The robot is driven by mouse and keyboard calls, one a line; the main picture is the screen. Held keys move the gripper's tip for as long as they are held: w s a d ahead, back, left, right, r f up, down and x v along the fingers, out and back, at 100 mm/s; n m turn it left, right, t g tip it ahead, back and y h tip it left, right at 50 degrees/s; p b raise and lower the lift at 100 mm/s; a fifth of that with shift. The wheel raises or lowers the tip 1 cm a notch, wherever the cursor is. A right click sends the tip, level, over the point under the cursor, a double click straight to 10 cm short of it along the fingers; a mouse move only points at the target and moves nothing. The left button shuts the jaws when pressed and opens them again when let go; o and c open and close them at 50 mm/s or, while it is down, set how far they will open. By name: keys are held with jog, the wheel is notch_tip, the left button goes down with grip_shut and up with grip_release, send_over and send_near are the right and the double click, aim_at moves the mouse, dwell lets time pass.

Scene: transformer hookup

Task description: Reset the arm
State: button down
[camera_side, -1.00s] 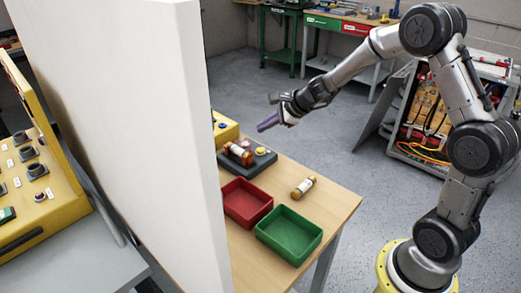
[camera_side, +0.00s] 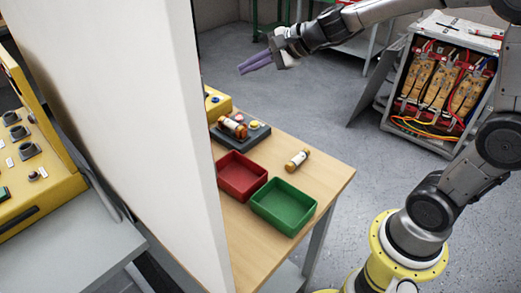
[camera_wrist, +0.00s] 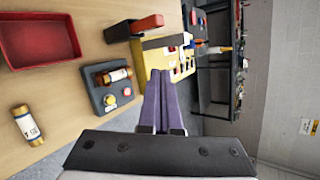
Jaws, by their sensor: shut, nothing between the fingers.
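My gripper (camera_side: 240,70), with two purple fingers, is shut and empty, held in the air above the far end of the wooden table (camera_side: 325,180). In the wrist view its fingers (camera_wrist: 158,72) lie together over the background, touching nothing. A fuse with a white label and brown ends (camera_side: 234,127) lies on the dark grey block (camera_side: 257,135), and it also shows in the wrist view (camera_wrist: 114,76). A second fuse (camera_side: 297,160) lies on the table, apart from the gripper, and shows in the wrist view (camera_wrist: 27,124).
A red tray (camera_side: 241,178) and a green tray (camera_side: 284,207) stand on the table. A yellow box (camera_side: 217,102) is behind the grey block. A tall white panel (camera_side: 140,130) stands left of the table. An open cabinet (camera_side: 445,85) with wiring stands on the floor.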

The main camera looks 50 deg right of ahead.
jog(key=s+a+r+n+g, duration=0.1)
jog(key=s+a+r+n, duration=0.15)
jog(key=s+n, duration=0.55)
jog(key=s+a+r+n+g, duration=0.1)
jog(key=s+a+n, duration=0.3)
jog(key=s, duration=0.7)
jog(key=s+d+f+n+g+h, duration=0.3)
jog(key=s+d+f+n, duration=0.3)
jog(key=s, duration=0.5)
jog(key=shift+s+d+f+n, duration=0.15)
jog(key=shift+d+f+n, duration=0.2)
jog(key=shift+f+n, duration=0.45)
